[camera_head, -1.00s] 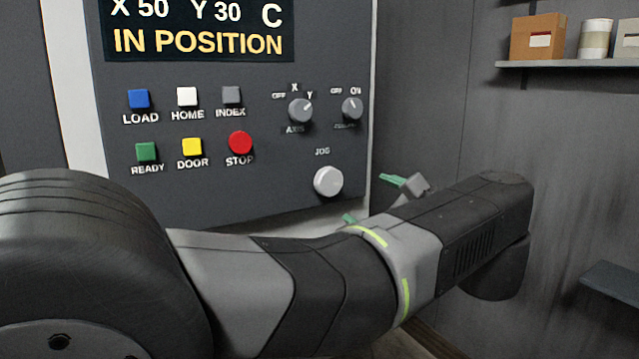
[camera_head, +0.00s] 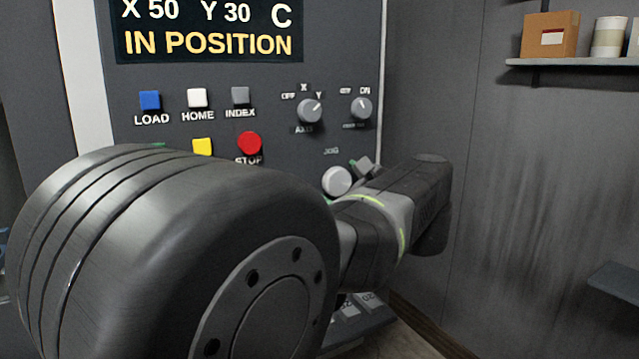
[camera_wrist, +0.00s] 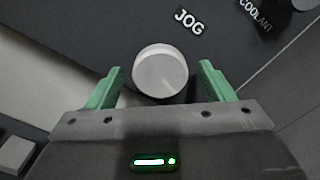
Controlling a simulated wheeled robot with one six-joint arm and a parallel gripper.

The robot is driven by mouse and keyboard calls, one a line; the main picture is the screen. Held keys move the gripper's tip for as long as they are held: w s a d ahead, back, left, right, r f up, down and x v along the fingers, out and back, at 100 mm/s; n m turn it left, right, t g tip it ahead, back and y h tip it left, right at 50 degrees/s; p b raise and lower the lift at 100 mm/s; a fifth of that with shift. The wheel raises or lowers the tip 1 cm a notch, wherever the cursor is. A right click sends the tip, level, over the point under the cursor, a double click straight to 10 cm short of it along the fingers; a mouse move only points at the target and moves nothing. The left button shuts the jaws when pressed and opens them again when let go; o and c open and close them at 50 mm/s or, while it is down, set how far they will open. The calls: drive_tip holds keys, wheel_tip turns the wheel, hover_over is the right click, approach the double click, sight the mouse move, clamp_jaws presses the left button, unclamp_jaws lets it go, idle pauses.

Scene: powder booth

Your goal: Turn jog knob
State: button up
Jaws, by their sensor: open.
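The jog knob (camera_head: 337,181) is a round, light grey dial on the dark control panel, below the JOG label. In the wrist view the knob (camera_wrist: 160,71) lies between the two green fingers of my gripper (camera_wrist: 160,82), which is open. A gap shows on each side of the knob, and neither finger appears to touch it. In the head view my arm hides most of the gripper, and its end is beside the knob on the right.
The axis knob (camera_head: 310,110) and another selector knob (camera_head: 361,108) sit above the jog knob. The red STOP button (camera_head: 249,143) is to its upper left. A shelf (camera_head: 570,62) with a box hangs on the right wall. The display reads IN POSITION.

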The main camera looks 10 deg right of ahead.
drive_tip(key=shift+w, duration=0.1)
drive_tip(key=c, duration=1)
drive_tip(key=shift+o, duration=0.2)
drive_tip(key=shift+p, duration=0.35)
drive_tip(key=shift+r+m+p, duration=0.2)
drive_tip(key=shift+m+p, duration=0.8)
drive_tip(key=shift+p, duration=0.15)
drive_tip(key=m+p, duration=0.3)
drive_tip(key=p, duration=0.1)
drive_tip(key=shift+r+m, duration=0.1)
drive_tip(key=shift+m, duration=0.2)
drive_tip(key=m+p, duration=0.4)
drive_tip(key=p, duration=0.1)
drive_tip(key=shift+d, duration=0.1)
drive_tip(key=shift+f+m+p, duration=0.25)
drive_tip(key=shift+m+p, duration=0.85)
drive_tip(key=shift+p, duration=0.2)
drive_tip(key=shift+f, duration=0.1)
